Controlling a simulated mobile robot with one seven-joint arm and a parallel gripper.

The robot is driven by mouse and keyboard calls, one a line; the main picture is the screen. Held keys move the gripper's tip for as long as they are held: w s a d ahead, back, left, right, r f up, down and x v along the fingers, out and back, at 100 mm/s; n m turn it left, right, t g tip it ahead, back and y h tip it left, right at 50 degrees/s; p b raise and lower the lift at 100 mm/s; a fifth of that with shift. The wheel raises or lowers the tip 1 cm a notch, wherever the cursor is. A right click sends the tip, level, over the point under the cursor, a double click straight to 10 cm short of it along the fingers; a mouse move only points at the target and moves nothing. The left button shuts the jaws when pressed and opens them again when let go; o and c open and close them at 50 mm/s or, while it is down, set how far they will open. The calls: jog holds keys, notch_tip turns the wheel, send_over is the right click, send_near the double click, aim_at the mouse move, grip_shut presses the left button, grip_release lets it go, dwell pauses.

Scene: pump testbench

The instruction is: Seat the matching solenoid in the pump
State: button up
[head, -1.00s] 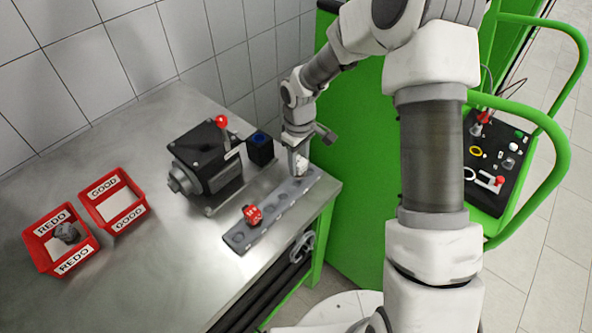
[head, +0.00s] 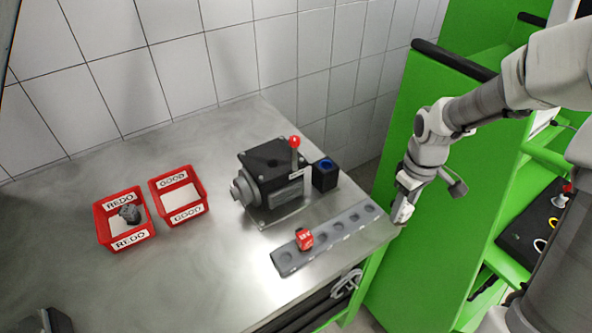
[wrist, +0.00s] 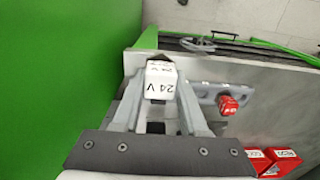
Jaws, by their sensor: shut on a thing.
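My gripper (head: 404,203) is shut on a white solenoid (wrist: 161,88) marked 24 V, which sits between the fingers in the wrist view. In the head view the gripper hangs at the bench's right corner, just past the end of the grey rack (head: 347,222). A red solenoid (head: 304,239) stands in the rack near its left end; it also shows in the wrist view (wrist: 228,105). The other visible rack holes look empty. The black pump (head: 268,178) with a red-knobbed lever stands behind the rack. A black block with a blue ring (head: 325,176) is at its right.
Two red bins stand left on the steel bench (head: 230,285): the REDO bin (head: 103,229), holding a dark grey part, and the GOOD bin (head: 201,192), with no part visible. A green cabinet (head: 440,220) is right of the bench. A tiled wall is behind.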

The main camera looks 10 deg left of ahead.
dwell(0.3)
jog(key=f+m, duration=0.1)
jog(key=m, duration=0.1)
jog(key=f+m, duration=0.1)
jog(key=m, duration=0.1)
jog(key=f+m, duration=0.1)
jog(key=m, duration=0.2)
jog(key=shift+w+d, duration=0.3)
jog(key=shift+w+f+m, duration=0.1)
jog(key=shift+f+m, duration=0.25)
jog(key=shift+m, duration=0.45)
jog(key=shift+a+f, duration=0.1)
jog(key=shift+a, duration=0.05)
